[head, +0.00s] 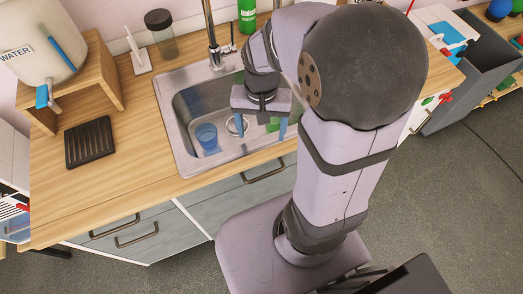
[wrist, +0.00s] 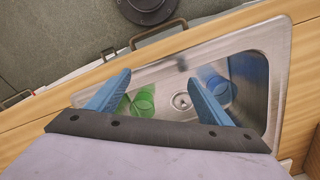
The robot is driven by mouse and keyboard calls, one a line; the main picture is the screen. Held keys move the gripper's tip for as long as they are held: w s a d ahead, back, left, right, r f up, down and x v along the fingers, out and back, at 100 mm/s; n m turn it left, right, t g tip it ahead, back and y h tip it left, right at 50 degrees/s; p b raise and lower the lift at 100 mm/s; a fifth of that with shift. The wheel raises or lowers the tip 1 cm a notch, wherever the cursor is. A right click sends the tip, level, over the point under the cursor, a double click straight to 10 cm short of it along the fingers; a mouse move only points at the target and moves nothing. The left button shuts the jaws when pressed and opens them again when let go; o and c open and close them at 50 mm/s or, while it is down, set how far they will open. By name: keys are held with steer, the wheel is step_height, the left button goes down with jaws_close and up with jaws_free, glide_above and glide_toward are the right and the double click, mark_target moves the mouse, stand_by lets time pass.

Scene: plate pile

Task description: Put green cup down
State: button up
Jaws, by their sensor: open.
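The green cup (head: 273,125) is in the sink (head: 178,152), partly hidden behind my gripper in the head view. In the wrist view, the clear green cup (wrist: 143,103) shows beyond the left finger, partly covered by it. My gripper (head: 261,127) hangs over the sink with its blue fingers wide apart. In the wrist view, my gripper (wrist: 160,76) holds nothing between the fingers. Whether a finger touches the cup cannot be told.
A blue cup (head: 206,138) stands in the sink on the left, beside the drain (head: 237,125). The faucet (head: 213,45) rises behind the sink. A black drying rack (head: 90,143) lies on the counter (head: 145,145). A dark-lidded jar (head: 161,35) and a green bottle (head: 246,15) stand at the back.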

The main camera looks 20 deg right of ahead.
steer(key=s+a+n, duration=0.1)
steer(key=s+n, duration=0.3)
steer(key=s+a+f+n, duration=0.1)
steer(key=s+n, duration=0.1)
steer(key=shift+s+a+f, duration=0.1)
steer(key=shift+a, duration=0.25)
step_height(320, 180, up, 16)
steer(key=p, duration=1.6)
